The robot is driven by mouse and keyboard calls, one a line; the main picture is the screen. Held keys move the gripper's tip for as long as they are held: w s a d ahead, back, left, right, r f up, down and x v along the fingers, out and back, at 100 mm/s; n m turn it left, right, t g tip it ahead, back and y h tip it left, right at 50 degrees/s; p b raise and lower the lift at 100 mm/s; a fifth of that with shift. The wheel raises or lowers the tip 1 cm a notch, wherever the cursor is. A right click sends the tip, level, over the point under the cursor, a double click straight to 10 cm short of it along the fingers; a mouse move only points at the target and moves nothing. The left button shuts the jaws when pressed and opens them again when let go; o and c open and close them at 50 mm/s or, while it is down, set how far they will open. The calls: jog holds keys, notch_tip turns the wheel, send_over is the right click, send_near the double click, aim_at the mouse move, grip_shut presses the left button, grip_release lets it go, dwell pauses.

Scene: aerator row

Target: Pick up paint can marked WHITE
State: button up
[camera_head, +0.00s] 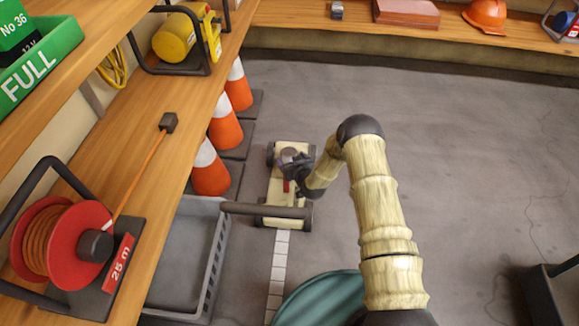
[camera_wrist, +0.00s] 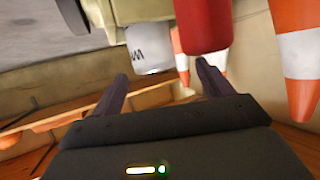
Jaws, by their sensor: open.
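A white can (camera_wrist: 150,48) with dark lettering, partly visible and appearing to include a W, shows ahead of my gripper in the wrist view. The image there is tilted, and the rest of its label is hidden. In the head view a can top (camera_head: 289,153) shows at the far part of a cream wheeled cart (camera_head: 277,190) on the floor. My gripper (camera_head: 296,166) is beside it, partly covering it. In the wrist view my gripper (camera_wrist: 162,71) is open, with nothing between its fingers. The can lies beyond the fingertips; whether they touch it is unclear.
A red cylinder (camera_wrist: 203,25) stands close beside the can, near one fingertip. Orange-and-white cones (camera_head: 210,168) stand left of the cart. A grey crate (camera_head: 187,250) is nearer. A wooden shelf (camera_head: 165,185) with a red cable reel (camera_head: 62,240) runs along the left. Floor at right is mostly clear.

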aim_at(290, 153)
jog(key=b+x, duration=0.4)
jog(key=shift+w+d+f, duration=0.15)
jog(key=shift+w+d, duration=0.05)
jog(key=shift+w, duration=0.2)
jog(key=shift+w+a, duration=0.1)
jog(key=shift+w, duration=0.15)
jog(key=shift+c, duration=0.5)
grip_shut()
